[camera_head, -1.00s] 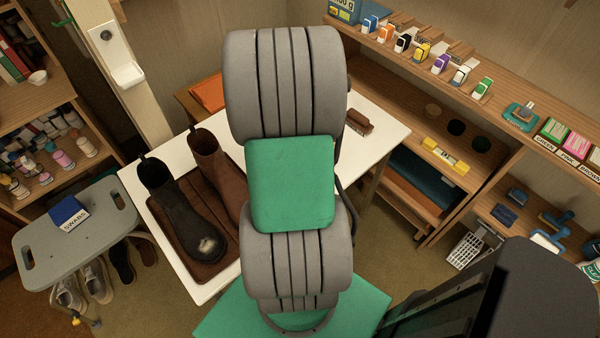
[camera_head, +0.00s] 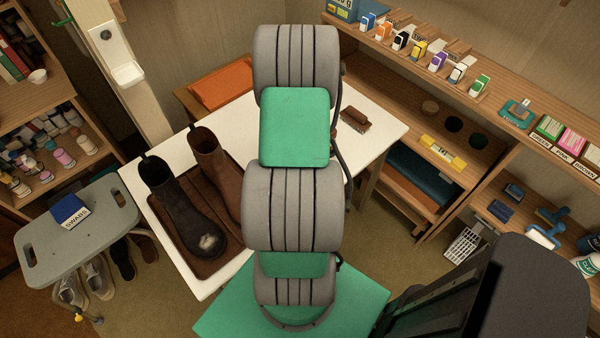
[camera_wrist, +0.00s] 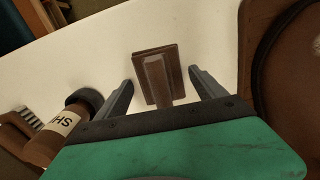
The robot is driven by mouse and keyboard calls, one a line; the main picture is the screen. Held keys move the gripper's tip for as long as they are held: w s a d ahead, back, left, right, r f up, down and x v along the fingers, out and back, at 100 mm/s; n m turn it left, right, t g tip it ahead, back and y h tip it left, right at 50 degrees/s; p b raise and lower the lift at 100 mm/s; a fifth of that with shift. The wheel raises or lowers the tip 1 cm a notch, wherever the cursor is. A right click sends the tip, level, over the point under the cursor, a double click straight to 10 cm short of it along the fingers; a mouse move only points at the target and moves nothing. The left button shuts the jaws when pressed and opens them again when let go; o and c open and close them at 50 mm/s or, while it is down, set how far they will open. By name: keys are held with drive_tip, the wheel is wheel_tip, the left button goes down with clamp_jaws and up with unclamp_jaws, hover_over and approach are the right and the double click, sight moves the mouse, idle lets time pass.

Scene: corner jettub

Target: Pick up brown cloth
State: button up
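In the wrist view a dark brown square piece with a raised ridge (camera_wrist: 171,81) lies on the white table; it is the likely brown cloth, though it looks stiff and block-like. My gripper (camera_wrist: 160,79) is open, with one grey finger on each side of the piece and visible gaps to both. I cannot tell how far the fingertips are above the table. In the head view my arm hides the gripper and this piece.
The white table (camera_head: 255,110) bears a black boot (camera_head: 180,205) and a brown boot (camera_head: 213,165) at left, and a brown brush (camera_head: 355,120) at right.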

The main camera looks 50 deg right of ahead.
drive_tip(key=c, duration=1.2)
drive_tip(key=shift+r, duration=0.55)
drive_tip(key=s+a+r, duration=0.2)
drive_tip(key=a+r, duration=0.2)
drive_tip(key=s+a+r+b, duration=0.1)
drive_tip(key=s+a+r, duration=0.2)
drive_tip(key=r, duration=0.1)
drive_tip(key=s+a+r, duration=0.3)
drive_tip(key=a+r, duration=0.1)
drive_tip(key=shift+a, duration=0.35)
